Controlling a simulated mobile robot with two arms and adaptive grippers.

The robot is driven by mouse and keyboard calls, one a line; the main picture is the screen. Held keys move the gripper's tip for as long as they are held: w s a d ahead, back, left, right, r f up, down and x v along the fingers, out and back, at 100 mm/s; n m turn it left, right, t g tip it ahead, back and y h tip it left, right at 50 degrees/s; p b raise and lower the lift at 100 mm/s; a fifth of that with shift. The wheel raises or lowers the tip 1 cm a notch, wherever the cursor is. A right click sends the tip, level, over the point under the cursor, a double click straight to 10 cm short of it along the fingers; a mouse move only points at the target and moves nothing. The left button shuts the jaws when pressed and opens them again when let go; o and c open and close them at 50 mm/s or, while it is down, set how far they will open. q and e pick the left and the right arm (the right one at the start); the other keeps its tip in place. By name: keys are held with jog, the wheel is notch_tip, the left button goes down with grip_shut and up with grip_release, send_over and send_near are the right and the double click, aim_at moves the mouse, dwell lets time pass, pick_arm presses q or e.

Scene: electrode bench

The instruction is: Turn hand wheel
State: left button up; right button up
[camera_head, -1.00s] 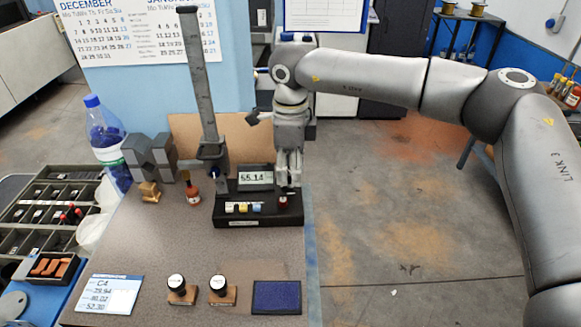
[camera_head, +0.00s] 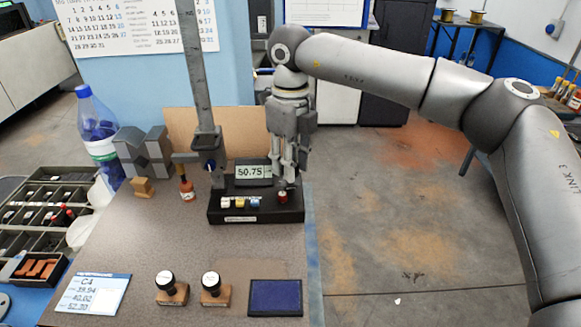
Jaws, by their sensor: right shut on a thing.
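A gauge stand has a dark base (camera_head: 240,216), a tall grey column (camera_head: 198,80) and a digital display (camera_head: 250,172) reading 50.75. My right gripper (camera_head: 287,180) points down over the right end of the base. Its fingers are shut on what seems to be the hand wheel, which they hide almost wholly. A red knob (camera_head: 283,197) shows just in front of the fingertips. A grey carriage (camera_head: 207,155) sits low on the column. My left gripper is not in view.
Two stamps (camera_head: 211,290), a blue pad (camera_head: 275,297) and a card (camera_head: 95,293) lie in front. A water bottle (camera_head: 97,135) stands at far left.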

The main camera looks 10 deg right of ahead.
jog(key=shift+m+b, duration=0.3)
jog(key=shift+m, duration=0.3)
jog(key=o, duration=1)
jog(key=shift+o, duration=0.2)
notch_tip(320, 180, up, 12)
